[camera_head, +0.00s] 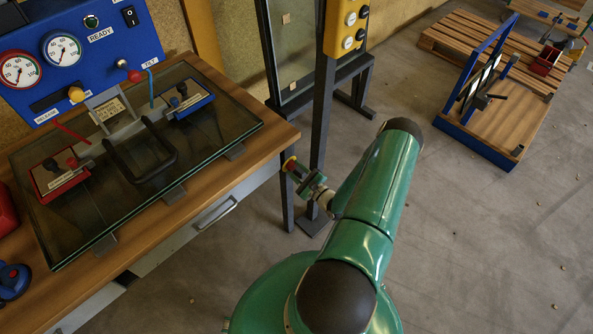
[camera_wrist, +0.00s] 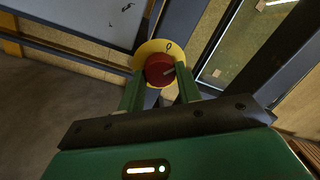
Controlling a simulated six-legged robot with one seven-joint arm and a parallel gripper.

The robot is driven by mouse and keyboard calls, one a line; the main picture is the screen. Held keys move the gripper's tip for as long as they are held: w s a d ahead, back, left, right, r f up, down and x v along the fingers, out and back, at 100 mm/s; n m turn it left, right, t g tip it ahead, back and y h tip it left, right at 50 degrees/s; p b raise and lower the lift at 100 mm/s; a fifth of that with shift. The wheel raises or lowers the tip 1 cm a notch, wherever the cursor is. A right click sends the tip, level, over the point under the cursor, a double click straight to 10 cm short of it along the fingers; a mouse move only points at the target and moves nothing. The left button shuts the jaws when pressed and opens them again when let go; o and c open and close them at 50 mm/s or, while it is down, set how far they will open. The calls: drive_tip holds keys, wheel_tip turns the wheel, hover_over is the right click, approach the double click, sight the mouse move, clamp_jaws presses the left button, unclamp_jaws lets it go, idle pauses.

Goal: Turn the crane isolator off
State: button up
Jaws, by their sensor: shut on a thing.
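The crane isolator is a red rotary knob (camera_wrist: 158,70) on a round yellow plate (camera_wrist: 151,47), seen in the wrist view. A "0" is marked near the plate's top right. A pale line on the knob points to the right, not at the "0". My gripper (camera_wrist: 161,78) has its two green fingers on either side of the knob and is shut on it. In the head view the isolator (camera_head: 289,163) shows small, beside the dark post and near the table's right corner, with my gripper (camera_head: 297,170) at it. The fingers' contact is hard to make out there.
A wooden table (camera_head: 262,163) with a glass frame and blue gauge panel (camera_head: 105,30) stands left. A yellow control box (camera_head: 346,28) hangs on the dark post (camera_head: 322,110). A blue-framed cart (camera_head: 485,125) stands right. Floor between is clear.

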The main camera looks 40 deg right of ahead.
drive_tip(key=n, duration=0.3)
drive_tip(key=shift+n, duration=0.4)
drive_tip(key=shift+d+n+y, duration=0.1)
drive_tip(key=shift+n+y, duration=0.4)
drive_tip(key=shift+n, duration=1.6)
drive_tip(key=o, duration=1)
drive_tip(key=shift+s, duration=0.15)
drive_tip(key=s+f, duration=0.1)
drive_tip(key=s, duration=1.2)
drive_tip(key=shift+s+d, duration=0.2)
drive_tip(key=shift+s, duration=0.1)
